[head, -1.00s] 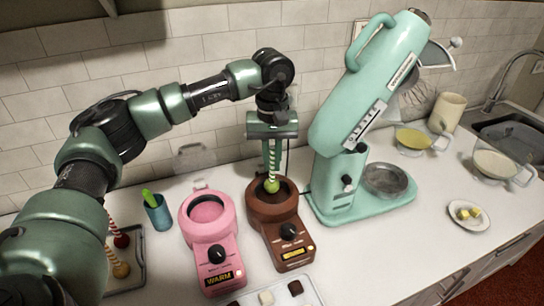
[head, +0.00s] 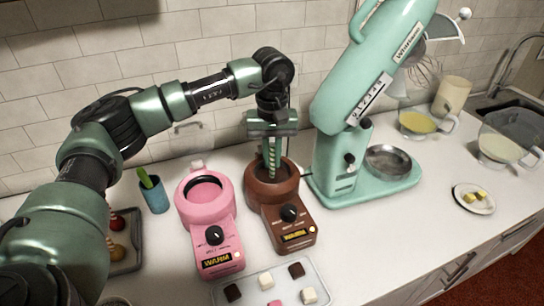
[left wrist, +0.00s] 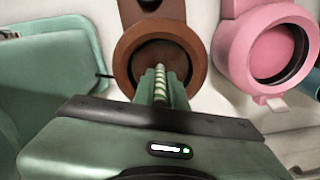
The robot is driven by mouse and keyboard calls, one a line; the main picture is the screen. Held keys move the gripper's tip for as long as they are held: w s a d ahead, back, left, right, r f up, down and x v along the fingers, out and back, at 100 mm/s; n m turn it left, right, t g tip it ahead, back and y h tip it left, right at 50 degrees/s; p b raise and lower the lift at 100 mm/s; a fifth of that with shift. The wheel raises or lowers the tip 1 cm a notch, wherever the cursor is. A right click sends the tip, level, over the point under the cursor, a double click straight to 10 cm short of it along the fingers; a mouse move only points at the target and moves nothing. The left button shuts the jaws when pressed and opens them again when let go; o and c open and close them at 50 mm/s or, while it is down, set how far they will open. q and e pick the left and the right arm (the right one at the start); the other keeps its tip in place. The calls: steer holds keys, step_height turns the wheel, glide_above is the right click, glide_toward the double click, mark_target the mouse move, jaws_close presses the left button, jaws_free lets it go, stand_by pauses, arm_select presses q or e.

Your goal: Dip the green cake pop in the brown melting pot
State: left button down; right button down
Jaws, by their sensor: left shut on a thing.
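The brown melting pot (head: 262,198) stands on the counter, right of the pink one; its round bowl also shows in the left wrist view (left wrist: 125,62). My left gripper (head: 271,168) points down over this bowl and is shut on the green-and-white striped stick of the green cake pop (head: 271,160). In the left wrist view the stick (left wrist: 160,82) runs between the fingers (left wrist: 160,92) towards the dark opening. The green ball is hidden inside the bowl, so I cannot tell how deep it sits. My right gripper is out of view.
The pink melting pot (head: 183,212) stands close on the left, the teal mixer (head: 333,170) close on the right. A tray of small cubes (head: 315,272) lies in front. A blue cup (head: 154,198) and another tray with cake pops (head: 128,262) are at left.

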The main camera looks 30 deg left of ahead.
mark_target(272, 144)
arm_select(q)
steer(key=shift+f, duration=0.2)
steer(key=shift+f+b, duration=0.4)
steer(key=shift+b, duration=0.05)
steer(key=shift+r, duration=0.1)
stand_by(0.9)
steer(key=shift+r+p, duration=1.95)
steer(key=shift+r, duration=1.15)
